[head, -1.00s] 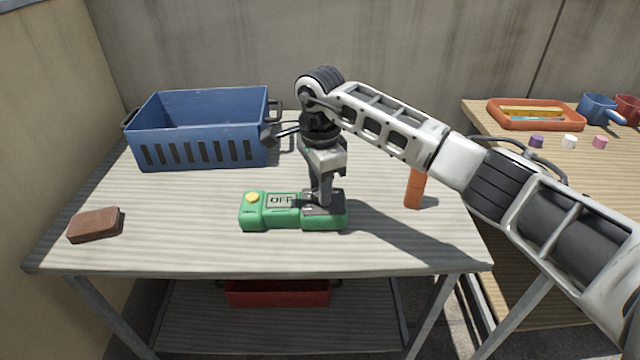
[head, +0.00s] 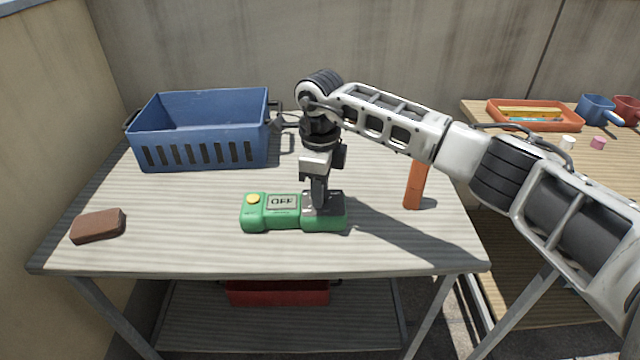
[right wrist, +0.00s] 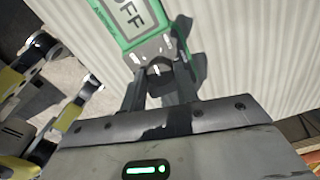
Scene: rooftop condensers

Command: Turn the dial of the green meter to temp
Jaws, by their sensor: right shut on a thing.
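The green meter (head: 272,221) lies flat near the front middle of the table. Its display (head: 283,201) reads OFF, and a yellow button (head: 253,198) sits at its left end. My right gripper (head: 319,203) points straight down over the grey plate at the meter's right end. It is shut on the dial there, which the fingers mostly hide. In the right wrist view the fingers (right wrist: 160,78) close at the meter's grey plate, beside part of the display (right wrist: 130,14). My left gripper is not in view.
A blue slotted crate (head: 205,155) stands at the back left, a brown block (head: 98,226) at the front left. A second table at right holds an orange tray (head: 535,126) and cups.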

